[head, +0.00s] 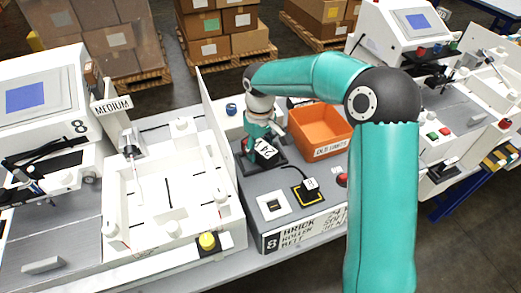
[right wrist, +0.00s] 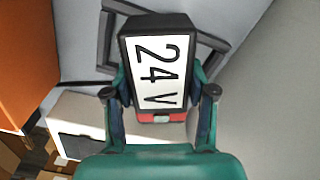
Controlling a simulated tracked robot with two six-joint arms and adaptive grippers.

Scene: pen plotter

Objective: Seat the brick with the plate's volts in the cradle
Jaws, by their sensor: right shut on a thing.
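The brick (head: 266,149) is dark with a white label reading 24 V, and the right wrist view shows the same label large on the brick (right wrist: 157,72). My right gripper (head: 259,139) is shut on it, with one finger on each side. A dark square frame, apparently the cradle (head: 268,168), lies on the grey panel beneath. In the right wrist view the cradle (right wrist: 105,38) shows partly behind the brick, whose body hides the middle; I cannot tell whether they touch. The plate (head: 308,229) on the panel's front reads BRICK 24, partly blurred. My left gripper is out of view.
An orange bin (head: 318,130) labelled OLD UNITS stands right of the cradle. A yellow-outlined pad (head: 306,196) with a cable and a white square (head: 273,204) lie in front. A red button (head: 342,180) is at right. A white walled machine (head: 170,205) stands at left.

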